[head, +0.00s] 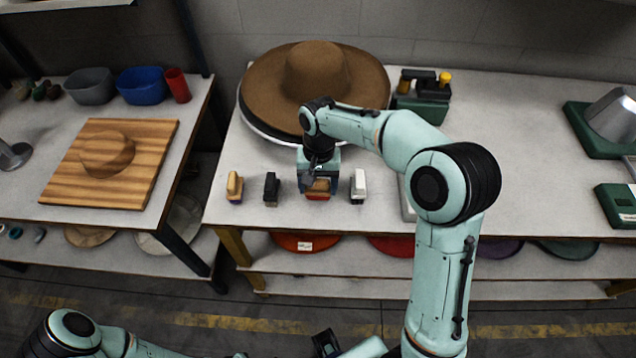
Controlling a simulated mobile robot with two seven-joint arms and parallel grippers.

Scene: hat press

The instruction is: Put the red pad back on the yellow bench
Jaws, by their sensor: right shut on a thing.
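The yellow bench (500,135) is a long pale-topped table with yellow legs. My right gripper (317,192) points down near its front edge, in a row of small pads. It is shut on a small block with an orange-brown top and a little red showing, which looks like the red pad (317,185). The gripper hides much of this pad, and I cannot tell whether it touches the bench top.
A yellowish pad (234,187) and a black pad (270,189) stand left of the gripper; a white-topped pad (357,186) stands close on its right. A large brown hat (270,85) lies behind. The bench top is clear further right, before the green-based machines (600,145).

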